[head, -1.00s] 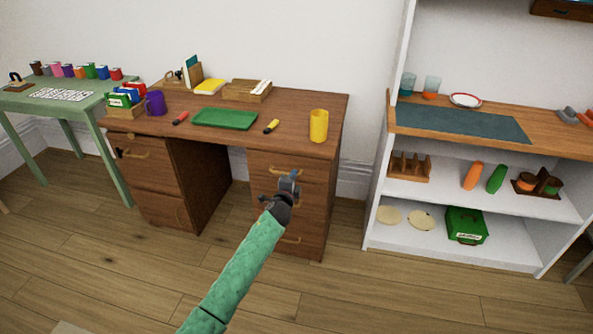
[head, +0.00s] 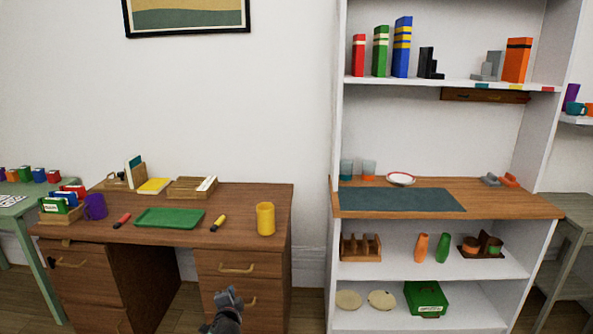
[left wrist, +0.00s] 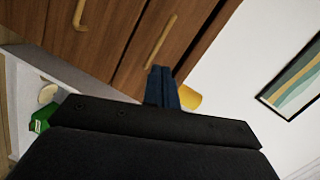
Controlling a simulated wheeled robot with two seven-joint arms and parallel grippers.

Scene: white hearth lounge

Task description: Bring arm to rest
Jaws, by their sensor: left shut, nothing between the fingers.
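My left gripper (head: 228,298) shows at the bottom of the head view, in front of the right-hand drawers of the brown desk (head: 250,192). It is shut and empty. In the left wrist view its closed fingers (left wrist: 161,88) point toward the wooden drawer fronts and their handles. I cannot tell from these views how far the fingers are from the drawers. My right gripper is not in view.
On the desk are a yellow cup (head: 265,219), a green tray (head: 170,217) and a purple mug (head: 95,206). A white shelf unit (head: 336,150) stands to the right. A green table (head: 15,208) is at the left.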

